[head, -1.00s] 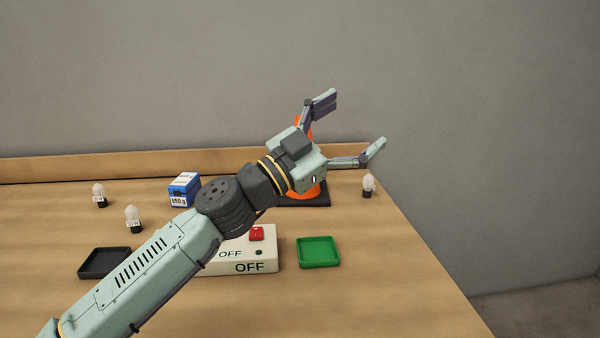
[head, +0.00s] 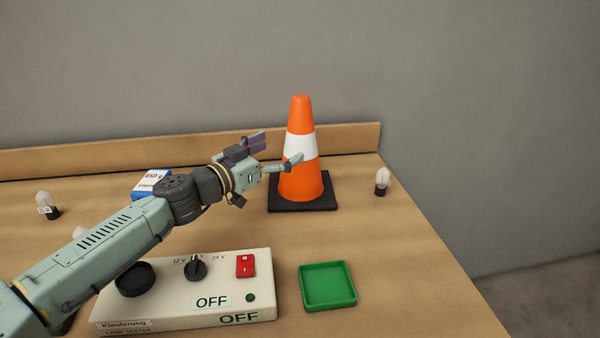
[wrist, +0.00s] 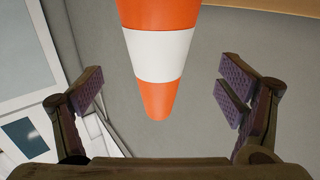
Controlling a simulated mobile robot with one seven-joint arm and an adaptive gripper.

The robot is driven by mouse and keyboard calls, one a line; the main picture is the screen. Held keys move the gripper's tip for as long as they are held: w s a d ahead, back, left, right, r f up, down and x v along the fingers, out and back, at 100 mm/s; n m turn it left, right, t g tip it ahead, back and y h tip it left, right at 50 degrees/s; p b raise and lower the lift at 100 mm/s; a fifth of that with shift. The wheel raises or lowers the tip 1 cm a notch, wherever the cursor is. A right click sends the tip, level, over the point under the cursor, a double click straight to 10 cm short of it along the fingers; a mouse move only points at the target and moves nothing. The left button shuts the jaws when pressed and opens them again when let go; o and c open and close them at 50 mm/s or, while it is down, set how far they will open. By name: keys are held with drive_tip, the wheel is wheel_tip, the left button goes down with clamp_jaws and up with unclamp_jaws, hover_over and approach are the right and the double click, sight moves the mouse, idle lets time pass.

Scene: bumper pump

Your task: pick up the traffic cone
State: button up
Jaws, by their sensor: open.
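The traffic cone (head: 301,180) is orange with a white band and a black square base. It stands upright near the back right of the table. My gripper (head: 277,152) is open and empty, just left of the cone at about the height of its white band. In the head view one finger overlaps the cone's left side; I cannot tell if it touches. In the wrist view the cone (wrist: 158,55) appears between the two spread fingers of my gripper (wrist: 160,92), with its tip pointing down in the picture and its base out of frame.
A lamp tester box (head: 215,290) with a red switch lies in front. A green tray (head: 327,286) is to its right. A bulb (head: 383,181) stands right of the cone, another bulb (head: 46,205) at far left. A blue and white box (head: 150,184) is behind my arm.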

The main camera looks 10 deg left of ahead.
sight(301, 138)
drive_tip(key=p+x, duration=0.2)
drive_tip(key=x, duration=0.5)
drive_tip(key=shift+d+r, duration=0.1)
drive_tip(key=shift+r, duration=0.1)
drive_tip(key=shift+w+f, duration=0.1)
drive_tip(key=shift+w, duration=0.1)
drive_tip(key=shift+c, duration=0.4)
drive_tip(key=shift+d, duration=0.1)
clamp_jaws()
idle(0.3)
